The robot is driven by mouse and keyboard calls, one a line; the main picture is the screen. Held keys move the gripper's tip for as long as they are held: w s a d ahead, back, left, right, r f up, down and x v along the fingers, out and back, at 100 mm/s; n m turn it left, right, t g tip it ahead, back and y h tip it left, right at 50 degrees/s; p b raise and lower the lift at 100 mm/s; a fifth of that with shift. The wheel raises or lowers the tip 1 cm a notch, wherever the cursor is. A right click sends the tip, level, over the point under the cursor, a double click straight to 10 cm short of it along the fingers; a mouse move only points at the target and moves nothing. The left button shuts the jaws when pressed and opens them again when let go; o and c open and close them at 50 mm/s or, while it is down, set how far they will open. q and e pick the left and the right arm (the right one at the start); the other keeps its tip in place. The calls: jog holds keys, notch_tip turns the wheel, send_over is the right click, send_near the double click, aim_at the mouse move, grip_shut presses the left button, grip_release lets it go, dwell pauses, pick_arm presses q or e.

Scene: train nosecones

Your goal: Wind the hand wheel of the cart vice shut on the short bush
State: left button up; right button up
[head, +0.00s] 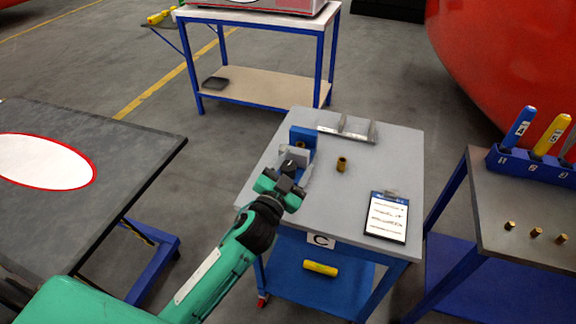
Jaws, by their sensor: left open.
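The cart vice (302,137) is fixed near the left edge of the grey cart top, with a blue body and light grey metal parts. My left gripper (291,167) is open at the near end of the vice, its arm reaching in from the lower left. It covers the area of the hand wheel, so I cannot tell the wheel apart or whether the fingers touch it. A short brass bush (341,164) stands upright on the cart top, right of the vice and apart from it. What lies between the jaws is hidden. My right gripper is out of view.
The cart top (340,215) also holds a metal bracket (348,130) and a clipboard (387,216). A yellow cylinder (320,268) lies on its lower shelf. A dark table (95,205) stands left; a bench with a tool rack (530,165) and several brass pieces stands right.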

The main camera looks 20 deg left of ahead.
pick_arm(q)
jog(key=w+d+r+m+g+h, duration=0.1)
jog(key=d+r+m+g+h, duration=0.4)
jog(key=d+r+m+h, duration=0.65)
jog(key=m+g+y, duration=1.1)
jog(key=g+y, duration=0.3)
jog(key=y, duration=0.1)
send_near(288, 165)
notch_tip(288, 165, down, 10)
jog(key=p, duration=0.3)
jog(key=shift+w+f, duration=0.1)
